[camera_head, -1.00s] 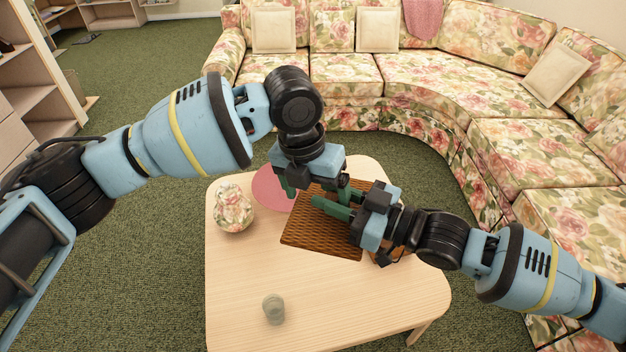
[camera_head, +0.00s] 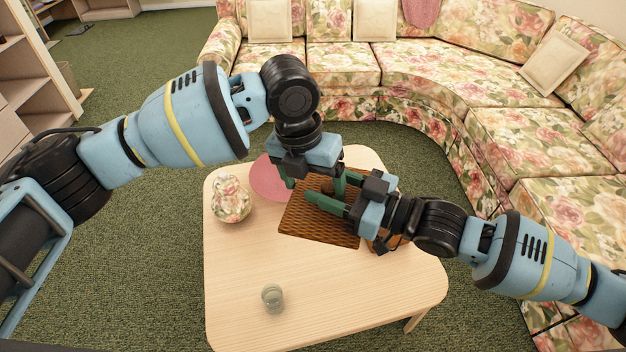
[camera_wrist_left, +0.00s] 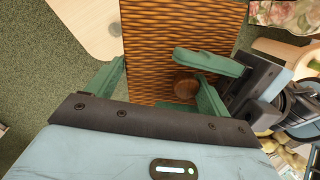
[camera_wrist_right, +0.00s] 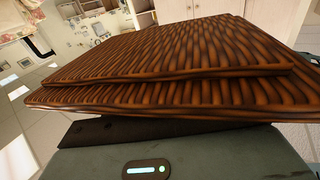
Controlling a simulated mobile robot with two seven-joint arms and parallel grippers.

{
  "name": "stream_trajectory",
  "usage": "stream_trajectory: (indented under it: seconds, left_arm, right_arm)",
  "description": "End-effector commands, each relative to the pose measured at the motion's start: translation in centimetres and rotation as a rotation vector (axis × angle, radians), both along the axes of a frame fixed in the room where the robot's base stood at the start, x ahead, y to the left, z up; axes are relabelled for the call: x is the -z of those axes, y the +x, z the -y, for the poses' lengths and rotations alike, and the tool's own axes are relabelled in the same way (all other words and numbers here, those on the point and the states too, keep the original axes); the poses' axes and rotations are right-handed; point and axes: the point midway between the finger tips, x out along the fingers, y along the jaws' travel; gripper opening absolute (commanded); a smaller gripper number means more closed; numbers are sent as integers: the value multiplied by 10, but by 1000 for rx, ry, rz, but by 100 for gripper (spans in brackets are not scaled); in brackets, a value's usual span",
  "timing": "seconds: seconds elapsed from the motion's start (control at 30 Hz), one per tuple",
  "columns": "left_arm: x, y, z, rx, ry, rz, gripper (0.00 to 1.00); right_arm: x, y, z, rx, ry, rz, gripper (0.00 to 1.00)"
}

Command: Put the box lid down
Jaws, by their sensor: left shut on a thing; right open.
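The box lid (camera_head: 318,222) is a flat brown woven panel with a round knob (camera_wrist_left: 187,88). In the head view it shows over the pale table, below both grippers. My left gripper (camera_head: 314,186) points down at the lid's far part and is shut on it; its green fingers show in the left wrist view (camera_wrist_left: 160,88). My right gripper (camera_head: 340,197) comes in from the right and is open, one green finger over the lid near the knob. The right wrist view shows the lid's layered woven edge (camera_wrist_right: 170,75) close up; that gripper's fingers are hidden there.
A floral vase (camera_head: 231,200) stands at the table's left, beside a pink round mat (camera_head: 264,180). A small glass (camera_head: 272,298) stands near the front. Brown woven material (camera_head: 383,240) shows under the right gripper. The table's front (camera_head: 340,295) is mostly clear. A floral sofa curves behind and right.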

Motion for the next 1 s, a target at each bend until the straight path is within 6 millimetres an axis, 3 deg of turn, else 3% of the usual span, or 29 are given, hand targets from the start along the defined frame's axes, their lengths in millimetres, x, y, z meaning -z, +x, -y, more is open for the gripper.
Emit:
stream_trajectory:
  seconds: [0.17,0.7,1.0]
  left_arm:
    - [0,0,0,0,0,1,57]
    - [0,0,0,0,0,0,57]
    - [0,0,0,0,0,0,57]
  right_arm:
    - [1,-5,11,1,-1,0,51]
    - [1,-45,89,2,-3,-1,51]
    - [0,-54,106,0,0,-1,51]
